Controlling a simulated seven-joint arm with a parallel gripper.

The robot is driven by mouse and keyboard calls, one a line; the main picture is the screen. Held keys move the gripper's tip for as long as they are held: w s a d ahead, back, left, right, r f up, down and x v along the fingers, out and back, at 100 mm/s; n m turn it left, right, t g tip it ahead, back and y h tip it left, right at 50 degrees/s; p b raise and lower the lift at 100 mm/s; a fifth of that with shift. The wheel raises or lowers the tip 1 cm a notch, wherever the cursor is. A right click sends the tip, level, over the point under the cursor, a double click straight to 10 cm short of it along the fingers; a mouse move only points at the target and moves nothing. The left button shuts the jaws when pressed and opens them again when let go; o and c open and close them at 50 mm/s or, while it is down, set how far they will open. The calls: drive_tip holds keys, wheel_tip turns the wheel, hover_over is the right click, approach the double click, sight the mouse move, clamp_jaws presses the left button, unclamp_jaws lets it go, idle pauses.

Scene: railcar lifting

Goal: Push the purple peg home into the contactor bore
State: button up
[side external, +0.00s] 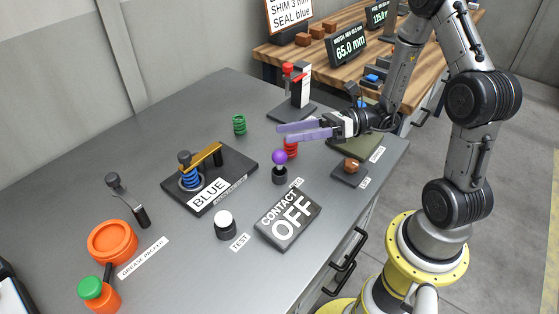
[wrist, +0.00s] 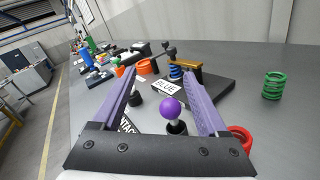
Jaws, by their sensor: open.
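The purple peg (side external: 279,157) has a round purple head on a light stem. It stands upright in the black contactor bore (side external: 279,176), with part of the stem showing above the rim. In the wrist view the purple head (wrist: 171,108) lies between my two fingers, farther out than the gripper's base. My gripper (side external: 279,134) has long purple fingers, open and empty. It hangs above the table, just above the peg in the side view, and points left. A dark sign (side external: 288,219) reading CONTACT OFF lies in front of the contactor.
A red spring (side external: 291,149) stands close behind the peg, and a green spring (side external: 239,124) farther back. A black fixture plate (side external: 236,181) marked BLUE holds a blue spring under a brass bar. A white-topped TEST button (side external: 225,222) stands front left. An orange grease pot (side external: 112,242) is farther left.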

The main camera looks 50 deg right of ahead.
sight(280, 158)
wheel_tip(280, 158, down, 6)
drive_tip(key=shift+f, duration=0.25)
drive_tip(key=shift+x, duration=1)
drive_tip(key=shift+w+a, duration=0.25)
drive_tip(key=shift+a, duration=0.25)
clamp_jaws()
